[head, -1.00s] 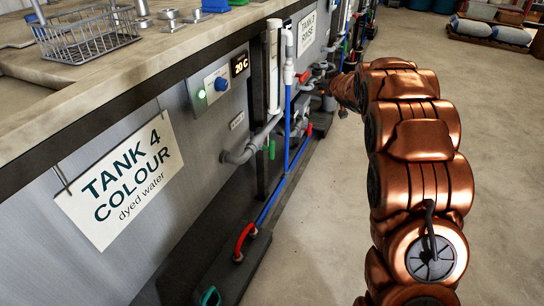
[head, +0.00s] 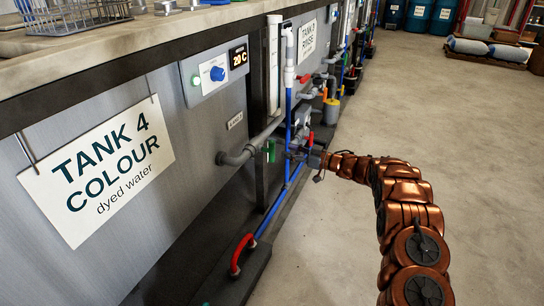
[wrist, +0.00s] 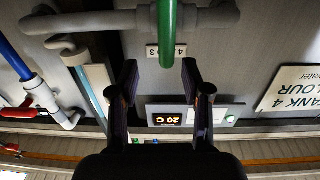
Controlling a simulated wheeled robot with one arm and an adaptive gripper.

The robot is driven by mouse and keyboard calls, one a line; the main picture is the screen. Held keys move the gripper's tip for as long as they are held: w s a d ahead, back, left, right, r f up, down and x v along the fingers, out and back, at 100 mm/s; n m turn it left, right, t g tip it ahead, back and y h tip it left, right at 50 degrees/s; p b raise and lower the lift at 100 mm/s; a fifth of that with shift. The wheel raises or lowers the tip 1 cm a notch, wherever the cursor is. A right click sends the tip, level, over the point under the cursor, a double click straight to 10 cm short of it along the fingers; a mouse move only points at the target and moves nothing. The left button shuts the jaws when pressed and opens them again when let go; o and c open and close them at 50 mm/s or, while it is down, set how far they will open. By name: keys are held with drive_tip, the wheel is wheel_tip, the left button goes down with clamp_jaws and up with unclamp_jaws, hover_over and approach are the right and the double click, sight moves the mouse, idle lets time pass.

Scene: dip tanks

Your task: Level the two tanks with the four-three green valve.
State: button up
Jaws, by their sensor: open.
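The green valve handle (head: 271,150) hangs on the grey pipe (head: 240,157) between the tanks. In the wrist view the green handle (wrist: 167,30) crosses the pipe, above a small plate marked 4 and 3 (wrist: 165,51) that appears upside down. My gripper (wrist: 158,72) is open and empty, its fingers on either side of the handle's line but apart from it. In the head view my gripper (head: 298,155) is just right of the handle, partly behind blue piping. Tank 4 (head: 165,225) is at the left; the Tank 3 sign (head: 307,38) is farther back. The liquid levels cannot be read.
A blue pipe (head: 289,120) runs down beside the valve. A red handle (head: 242,252) sits low in front. A control panel (head: 214,74) shows 20 C. The floor (head: 330,240) at the right is clear; sacks on a pallet (head: 487,52) lie far back.

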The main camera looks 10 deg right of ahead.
sight(274, 151)
drive_tip(key=shift+y, duration=0.3)
drive_tip(key=x, duration=0.2)
drive_tip(key=b+x, duration=0.1)
drive_tip(key=x, duration=0.1)
drive_tip(key=f+x, duration=0.1)
drive_tip(key=x, duration=0.1)
drive_tip(key=shift+s+a+f+b, duration=0.1)
drive_tip(key=shift+s+a+b, duration=0.1)
drive_tip(key=shift+a+b, duration=0.25)
drive_tip(key=shift+w+a, duration=0.35)
drive_tip(key=shift+a, duration=0.1)
clamp_jaws()
